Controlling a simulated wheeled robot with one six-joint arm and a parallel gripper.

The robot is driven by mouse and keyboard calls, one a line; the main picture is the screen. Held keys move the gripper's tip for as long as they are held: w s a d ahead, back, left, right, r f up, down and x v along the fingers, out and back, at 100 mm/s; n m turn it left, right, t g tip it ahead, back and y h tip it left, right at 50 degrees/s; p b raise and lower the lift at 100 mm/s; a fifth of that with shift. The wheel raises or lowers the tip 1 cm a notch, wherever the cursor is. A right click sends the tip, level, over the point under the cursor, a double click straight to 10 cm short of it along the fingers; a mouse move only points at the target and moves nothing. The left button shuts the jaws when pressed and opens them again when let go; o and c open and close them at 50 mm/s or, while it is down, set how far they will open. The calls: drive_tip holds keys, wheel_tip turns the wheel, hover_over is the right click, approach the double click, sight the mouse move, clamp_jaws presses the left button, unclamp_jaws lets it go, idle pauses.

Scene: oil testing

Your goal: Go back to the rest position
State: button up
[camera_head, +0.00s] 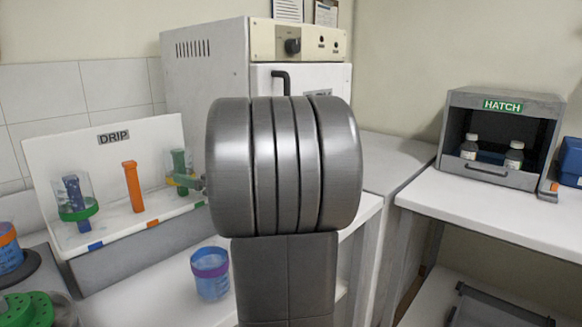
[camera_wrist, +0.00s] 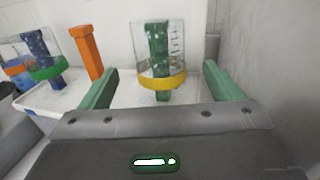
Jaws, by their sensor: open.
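My gripper (camera_wrist: 161,70) is open, with one green finger on each side of a clear beaker with a yellow band (camera_wrist: 160,82). Gaps show between the fingers and the beaker. This beaker sits over a green peg of the white DRIP rack (camera_head: 90,165); it also shows in the head view (camera_head: 170,163), beside my arm. In the head view my arm covers most of my gripper.
A green-banded beaker (camera_head: 84,200) hangs on the rack's blue peg. The orange peg (camera_head: 132,188) is bare. A purple-banded blue cup (camera_head: 211,277) stands in front. A large cabinet (camera_head: 205,85) is behind my arm. The HATCH box (camera_head: 500,107) holds two bottles.

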sight(179, 168)
drive_tip(key=x, duration=0.7)
drive_tip(key=shift+w+a+r+p, duration=0.1)
drive_tip(key=shift+a+r+p, duration=0.1)
drive_tip(key=shift+p, duration=0.1)
drive_tip(key=shift+d+f, duration=0.15)
drive_tip(key=shift+f, duration=0.1)
